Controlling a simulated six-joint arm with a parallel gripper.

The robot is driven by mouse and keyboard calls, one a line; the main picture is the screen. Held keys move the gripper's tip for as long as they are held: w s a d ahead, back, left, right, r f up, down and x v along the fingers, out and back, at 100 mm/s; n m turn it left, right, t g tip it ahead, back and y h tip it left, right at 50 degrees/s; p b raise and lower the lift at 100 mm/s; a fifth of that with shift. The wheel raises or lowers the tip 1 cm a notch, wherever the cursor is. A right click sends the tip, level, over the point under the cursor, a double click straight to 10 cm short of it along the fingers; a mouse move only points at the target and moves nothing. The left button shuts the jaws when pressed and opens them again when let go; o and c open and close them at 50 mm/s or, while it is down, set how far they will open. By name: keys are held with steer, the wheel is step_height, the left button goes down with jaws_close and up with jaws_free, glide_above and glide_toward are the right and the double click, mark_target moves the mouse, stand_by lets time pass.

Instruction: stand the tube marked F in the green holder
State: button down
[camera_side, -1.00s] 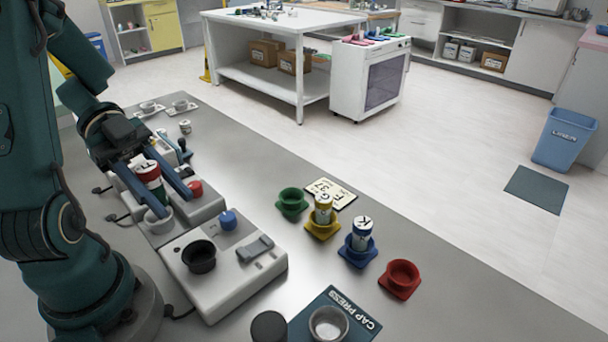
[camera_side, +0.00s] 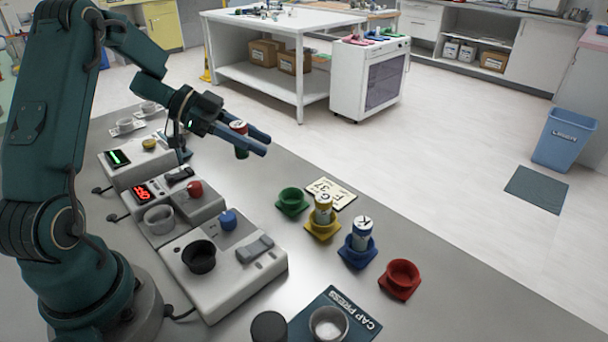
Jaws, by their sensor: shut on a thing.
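My gripper (camera_side: 266,145) is shut on a tube (camera_side: 241,127) with a white top, a red band and a green lower part. It holds the tube upright in the air, up and to the left of the green holder in the picture. The fingers cover the tube's middle, and I cannot read its letter. The green holder (camera_side: 291,203) stands empty on the grey bench, apart from the gripper.
The yellow holder (camera_side: 322,231) and blue holder (camera_side: 357,256) each hold a tube; the red holder (camera_side: 400,281) is empty. Devices with cups and buttons (camera_side: 222,263) stand at left.

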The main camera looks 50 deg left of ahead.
steer(key=w+d, duration=0.1)
steer(key=w+d+f, duration=0.1)
steer(key=w+d, duration=0.2)
steer(key=shift+w+d+f, duration=0.15)
steer(key=shift+d+f, duration=0.1)
steer(key=shift+f, duration=0.05)
steer(key=d, duration=0.2)
steer(key=d+f, duration=0.1)
steer(key=shift+w+d+m+g, duration=0.1)
steer(key=shift+w+m+g, duration=0.2)
steer(key=shift+m, duration=0.1)
glide_above(305, 206)
steer(key=shift+h, duration=0.4)
steer(key=shift+f, duration=3)
steer(key=shift+w+f, duration=0.1)
steer(key=shift+f, duration=0.5)
steer(key=c, duration=0.8)
jaws_free()
steer(key=shift+r, duration=0.1)
